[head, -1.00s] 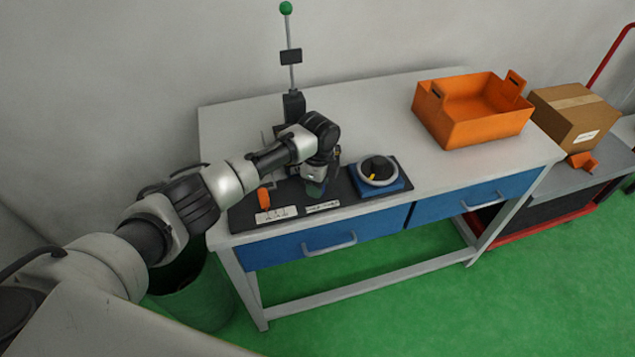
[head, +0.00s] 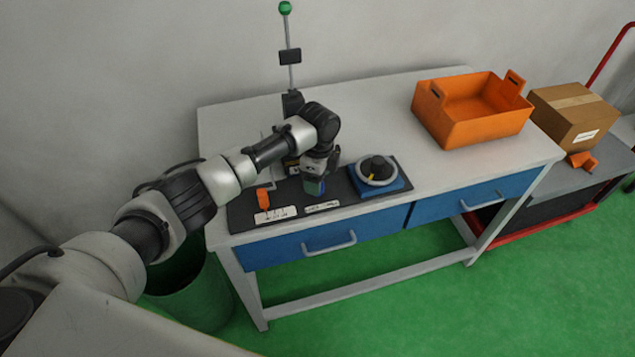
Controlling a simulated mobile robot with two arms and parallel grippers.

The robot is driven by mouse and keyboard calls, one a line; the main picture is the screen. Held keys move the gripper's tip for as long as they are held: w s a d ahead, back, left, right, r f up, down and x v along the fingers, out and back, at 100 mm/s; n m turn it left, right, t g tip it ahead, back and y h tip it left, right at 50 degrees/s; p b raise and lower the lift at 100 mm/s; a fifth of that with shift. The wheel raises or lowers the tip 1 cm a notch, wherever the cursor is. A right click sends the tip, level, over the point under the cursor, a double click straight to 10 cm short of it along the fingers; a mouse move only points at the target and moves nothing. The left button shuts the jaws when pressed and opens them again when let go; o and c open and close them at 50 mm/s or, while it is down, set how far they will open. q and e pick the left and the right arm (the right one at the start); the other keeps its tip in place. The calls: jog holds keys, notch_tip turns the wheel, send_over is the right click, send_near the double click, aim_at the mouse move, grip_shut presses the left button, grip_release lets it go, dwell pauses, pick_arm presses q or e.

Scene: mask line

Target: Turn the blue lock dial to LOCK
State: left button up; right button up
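The blue lock dial (head: 377,182) sits on the right part of a dark panel on the table. It has a blue base, a pale ring and a black knob (head: 378,167) with a yellow pointer mark toward the lower left. Its lettering is too small to read. My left gripper (head: 315,188) points down over the panel, left of the dial and apart from it. A blue and green patch shows at its tip. I cannot tell whether its fingers are open. My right gripper is not in view.
An orange lever (head: 263,198) and white labels (head: 276,214) are on the panel's left part. A signal pole with a green ball (head: 285,8) stands behind. An orange crate (head: 472,110) is on the table's right, with free tabletop between. A cardboard box (head: 572,115) is beyond.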

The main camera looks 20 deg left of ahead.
pick_arm(q)
notch_tip(320, 180, up, 8)
jog(key=shift+r+b, duration=0.25)
jog(key=shift+b, duration=0.05)
jog(key=shift+w, duration=0.1)
